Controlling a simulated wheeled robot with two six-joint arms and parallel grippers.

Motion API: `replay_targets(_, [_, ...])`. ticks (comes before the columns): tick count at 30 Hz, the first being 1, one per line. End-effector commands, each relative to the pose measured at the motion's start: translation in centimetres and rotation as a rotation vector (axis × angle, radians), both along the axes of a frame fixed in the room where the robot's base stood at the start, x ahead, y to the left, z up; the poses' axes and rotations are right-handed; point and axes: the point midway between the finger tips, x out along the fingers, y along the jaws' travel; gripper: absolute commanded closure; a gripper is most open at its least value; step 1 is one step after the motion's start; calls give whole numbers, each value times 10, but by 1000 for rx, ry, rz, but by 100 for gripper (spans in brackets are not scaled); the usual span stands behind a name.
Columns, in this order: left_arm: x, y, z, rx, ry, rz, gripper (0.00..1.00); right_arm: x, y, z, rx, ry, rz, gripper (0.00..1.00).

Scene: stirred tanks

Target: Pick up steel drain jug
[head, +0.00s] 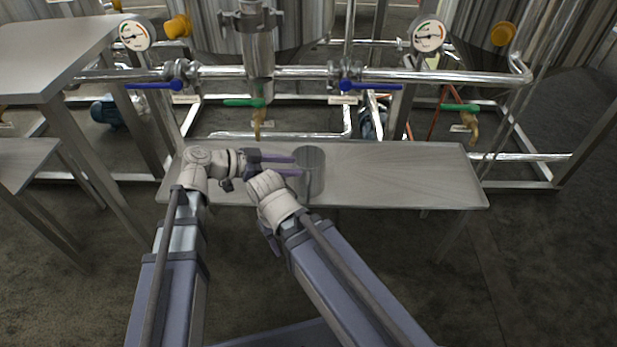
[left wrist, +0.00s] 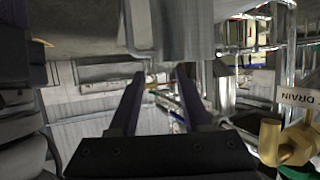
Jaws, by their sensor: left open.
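The steel drain jug (head: 311,160) stands upright on the steel bench, left of the bench's middle. Its handle seems to face my near side. My left gripper (head: 294,166) reaches in from the left, its two dark purple fingers apart and pointing right at the jug. In the left wrist view, which looks upside down, the jug (left wrist: 186,28) shows at the top, beyond the open fingers (left wrist: 160,75). Nothing is between the fingers, and I cannot tell whether a tip touches the jug.
The bench (head: 400,175) is bare to the right of the jug. Green-handled drain taps (head: 258,118) and (head: 468,118) hang behind its far edge, below pipes with blue-handled valves (head: 372,86). A DRAIN label (left wrist: 300,98) shows in the left wrist view. A steel table (head: 50,60) stands left.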

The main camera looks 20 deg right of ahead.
Motion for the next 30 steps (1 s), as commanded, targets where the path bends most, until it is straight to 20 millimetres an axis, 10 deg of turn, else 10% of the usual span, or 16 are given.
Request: replay_targets(30, [8, -68, -29, 2, 2, 1, 52, 0, 0, -28, 1, -2, -1, 50])
